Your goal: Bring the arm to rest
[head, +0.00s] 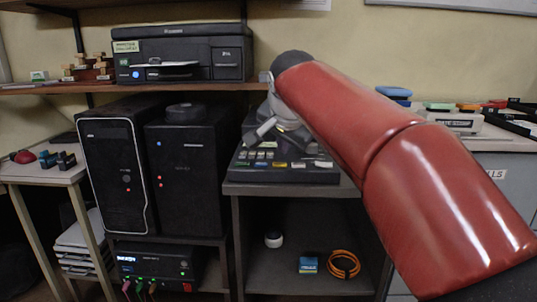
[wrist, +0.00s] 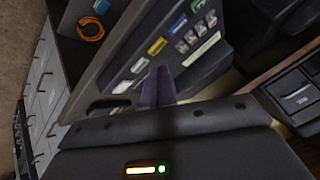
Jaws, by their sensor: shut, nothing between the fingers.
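My red arm (head: 375,140) reaches from the lower right up and across to the console (head: 283,175). My grey gripper (head: 262,138) hangs over the back left part of the console and is partly hidden by the arm's dark end. In the wrist view its two fingers (wrist: 158,86) are together and empty, in front of the console's sloped panel (wrist: 140,66) with rows of coloured keys. I cannot tell whether the fingertips touch the panel.
A printer (head: 184,52) sits on the shelf above. Two black computer towers stand at left, one of them here (head: 118,165). Below the console are an orange cable coil (head: 343,265) and a blue box (head: 308,265). A counter with small items (head: 455,118) is at right.

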